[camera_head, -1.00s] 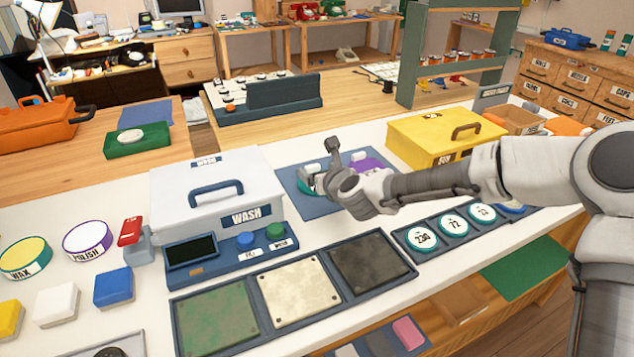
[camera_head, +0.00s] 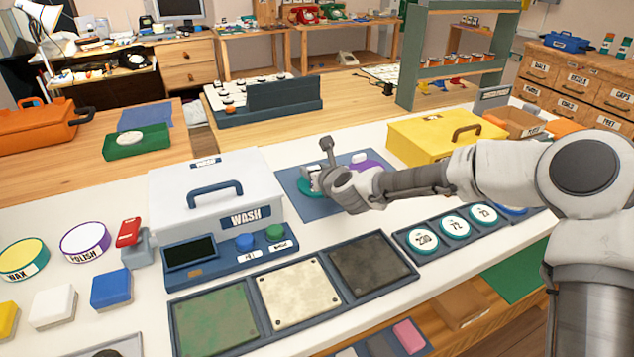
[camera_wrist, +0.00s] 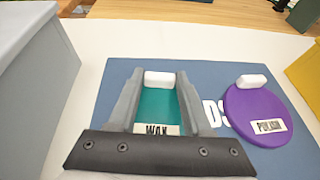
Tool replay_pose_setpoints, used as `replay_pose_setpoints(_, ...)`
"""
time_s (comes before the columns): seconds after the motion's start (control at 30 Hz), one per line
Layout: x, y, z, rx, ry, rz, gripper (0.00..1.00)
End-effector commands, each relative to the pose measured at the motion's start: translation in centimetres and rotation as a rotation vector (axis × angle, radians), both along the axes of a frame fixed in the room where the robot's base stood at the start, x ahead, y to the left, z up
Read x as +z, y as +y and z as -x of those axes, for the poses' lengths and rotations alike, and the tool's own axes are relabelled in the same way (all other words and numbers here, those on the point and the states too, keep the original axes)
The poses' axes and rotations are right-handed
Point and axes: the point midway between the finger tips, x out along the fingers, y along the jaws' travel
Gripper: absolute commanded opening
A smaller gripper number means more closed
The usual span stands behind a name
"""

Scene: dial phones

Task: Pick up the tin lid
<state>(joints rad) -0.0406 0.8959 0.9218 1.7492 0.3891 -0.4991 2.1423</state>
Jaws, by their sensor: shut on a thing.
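The teal tin lid (camera_wrist: 158,104), labelled WAX, has a white knob (camera_wrist: 158,78). In the wrist view it lies below and between the two fingers of my gripper (camera_wrist: 159,84), which are shut on the knob. In the head view the teal lid (camera_head: 304,187) is mostly hidden by my gripper (camera_head: 318,178) over the blue mat. I cannot tell whether the lid touches the mat. A purple lid (camera_wrist: 258,114), labelled POLISH, lies on the mat to the right; it also shows in the head view (camera_head: 368,163).
The blue mat (camera_wrist: 112,76) lies between the white WASH box (camera_head: 205,190) on the left and the yellow box (camera_head: 425,138) on the right. The WAX tin (camera_head: 22,259) and POLISH tin (camera_head: 85,242) stand at the far left. Three square panels lie in front.

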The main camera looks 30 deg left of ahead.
Motion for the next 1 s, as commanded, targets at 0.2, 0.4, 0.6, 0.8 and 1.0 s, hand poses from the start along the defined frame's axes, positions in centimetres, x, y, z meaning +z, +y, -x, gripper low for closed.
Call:
replay_pose_setpoints(0.2, 0.0, 0.0, 0.0, 0.000, -0.001, -0.001, 0.00)
replay_pose_setpoints(0.4, 0.4, 0.0, 0.0, 0.000, -0.001, -0.001, 0.00)
replay_pose_setpoints(0.6, 2.4, 0.0, 0.0, -0.001, -0.003, -0.001, 0.00)
replay_pose_setpoints(0.8, 5.2, -1.7, 0.0, -0.005, -0.002, 0.001, 0.00)
replay_pose_setpoints(1.0, 7.6, -5.7, 0.7, -0.005, -0.002, 0.001, 0.00)
